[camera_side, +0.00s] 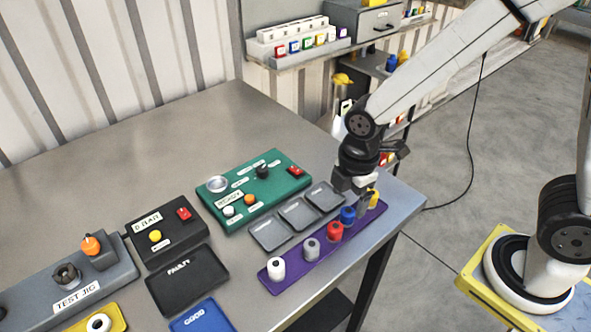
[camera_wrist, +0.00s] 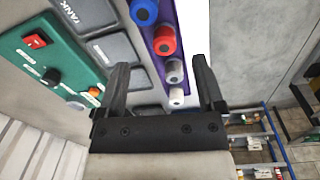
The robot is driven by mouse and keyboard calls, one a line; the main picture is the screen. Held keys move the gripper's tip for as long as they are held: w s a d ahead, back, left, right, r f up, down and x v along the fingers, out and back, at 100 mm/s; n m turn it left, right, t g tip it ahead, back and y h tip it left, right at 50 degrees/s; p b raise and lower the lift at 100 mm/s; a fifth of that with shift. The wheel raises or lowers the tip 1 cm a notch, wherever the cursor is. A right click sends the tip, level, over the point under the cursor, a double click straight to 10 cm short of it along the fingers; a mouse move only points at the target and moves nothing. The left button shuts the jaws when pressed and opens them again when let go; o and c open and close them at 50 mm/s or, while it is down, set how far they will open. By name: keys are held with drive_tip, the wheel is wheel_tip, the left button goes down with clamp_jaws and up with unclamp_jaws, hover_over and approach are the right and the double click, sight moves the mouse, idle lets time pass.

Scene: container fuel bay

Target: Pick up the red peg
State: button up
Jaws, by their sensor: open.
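The red peg (camera_side: 335,231) stands upright on a purple strip (camera_side: 300,259), between a grey peg (camera_side: 311,247) and a blue peg (camera_side: 348,215). In the side view my gripper (camera_side: 357,188) is above the right end of the strip, close to the blue peg and a yellow peg (camera_side: 373,197), which it partly covers. In the wrist view my gripper (camera_wrist: 161,64) has its two fingers apart with nothing held. The red peg (camera_wrist: 164,40) shows beyond the fingertips, with the blue peg farther up. A white peg (camera_side: 276,268) is at the strip's left end.
Three grey trays (camera_side: 297,214) lie beside the strip, with a green panel (camera_side: 255,188) behind. A black box (camera_side: 166,231), a faulty tray (camera_side: 187,279) and a test jig (camera_side: 75,285) are to the left. The table edge is close right of the strip.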

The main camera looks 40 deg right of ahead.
sight(336, 225)
drive_tip(key=a+n, duration=0.1)
drive_tip(key=n, duration=0.1)
drive_tip(key=a+n, duration=0.1)
drive_tip(key=n, duration=0.1)
drive_tip(key=shift+a+f+g, duration=0.15)
drive_tip(key=shift+g, duration=0.15)
drive_tip(key=shift+f, duration=1.3)
drive_tip(key=shift+w+f, duration=0.1)
drive_tip(key=shift+f, duration=0.05)
drive_tip(key=shift+w+f, duration=0.15)
drive_tip(key=shift+f, duration=2.3)
clamp_jaws()
